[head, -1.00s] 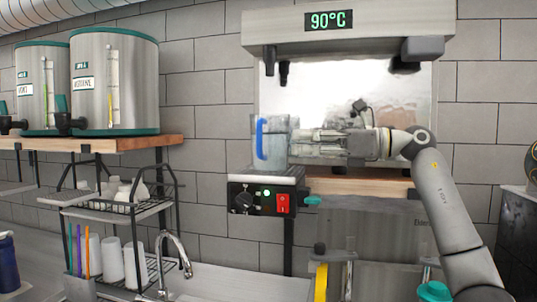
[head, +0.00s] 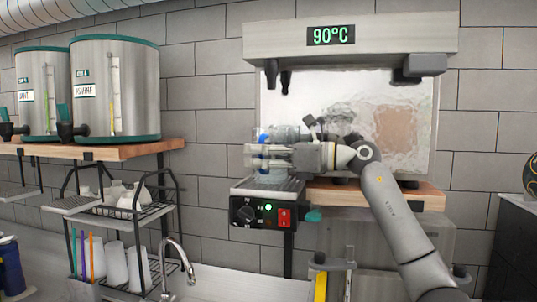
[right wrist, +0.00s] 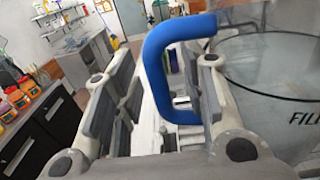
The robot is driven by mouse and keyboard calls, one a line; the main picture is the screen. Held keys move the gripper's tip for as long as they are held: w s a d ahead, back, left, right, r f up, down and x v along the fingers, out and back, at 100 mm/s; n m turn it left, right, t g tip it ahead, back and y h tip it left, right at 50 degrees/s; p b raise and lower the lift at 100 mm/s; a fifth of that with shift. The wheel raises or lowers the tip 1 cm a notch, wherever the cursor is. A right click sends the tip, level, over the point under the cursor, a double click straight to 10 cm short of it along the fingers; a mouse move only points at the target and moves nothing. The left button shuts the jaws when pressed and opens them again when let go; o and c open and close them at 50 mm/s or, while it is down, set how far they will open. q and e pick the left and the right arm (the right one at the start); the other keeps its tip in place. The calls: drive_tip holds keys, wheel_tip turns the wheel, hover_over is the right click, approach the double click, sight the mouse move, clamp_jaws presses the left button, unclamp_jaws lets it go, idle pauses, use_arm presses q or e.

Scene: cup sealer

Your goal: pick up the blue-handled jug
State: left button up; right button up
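The clear jug (head: 272,178) stands on the small platform of the machine with the 90°C display, mostly hidden behind my right gripper in the head view. Part of its blue handle (head: 262,136) shows above the fingers. In the right wrist view, the blue handle (right wrist: 155,70) lies between the two fingers, closer to the right one, and the clear jug wall (right wrist: 275,90) is at the right. My right gripper (head: 250,158) is open, its fingers apart, level with the handle; it also shows in the right wrist view (right wrist: 160,100). My left gripper is not in view.
The machine's hood (head: 350,38) overhangs the jug, with dark nozzles above it. A control box (head: 262,212) with a red switch sits below the platform. A cup rack (head: 120,208) and a tap (head: 180,255) stand to the left.

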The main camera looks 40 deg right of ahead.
drive_tip(key=shift+s+d, duration=0.15)
drive_tip(key=shift+d, duration=0.05)
drive_tip(key=c, duration=0.5)
clamp_jaws()
drive_tip(key=shift+r, duration=0.1)
drive_tip(key=shift+r, duration=0.1)
